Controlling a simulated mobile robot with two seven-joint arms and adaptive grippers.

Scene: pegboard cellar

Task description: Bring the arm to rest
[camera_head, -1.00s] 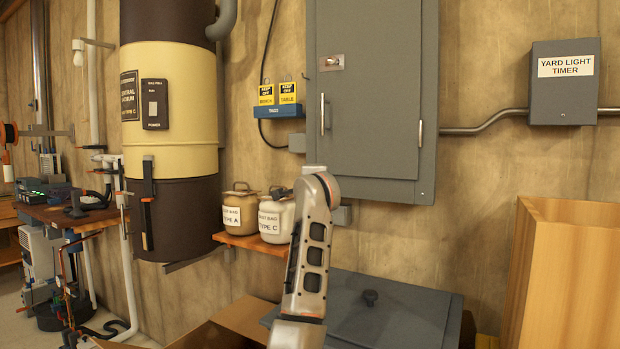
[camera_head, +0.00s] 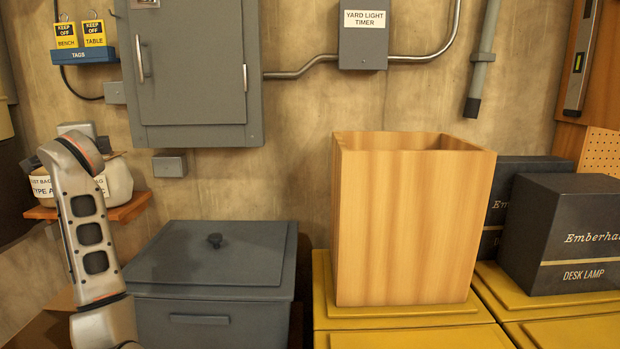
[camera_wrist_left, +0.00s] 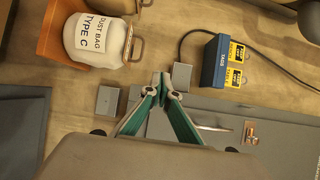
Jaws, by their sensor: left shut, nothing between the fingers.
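My left arm shows at the left of the head view, raised and bent in front of the shelf. Its gripper cannot be made out there. In the left wrist view my left gripper (camera_wrist_left: 161,82) is shut with its teal-lined fingertips together and nothing between them. Behind it are the wall and the grey wall cabinet; the gap to them cannot be judged. My right arm and gripper are in neither view.
A wooden shelf (camera_head: 128,209) with dust bag jars, including TYPE C (camera_wrist_left: 97,38), is behind the arm. A grey lidded bin (camera_head: 210,255), a tall wooden box (camera_head: 405,220), yellow cabinets (camera_head: 410,318) and black desk lamp boxes (camera_head: 565,235) line the wall. A grey cabinet (camera_head: 190,65) hangs above.

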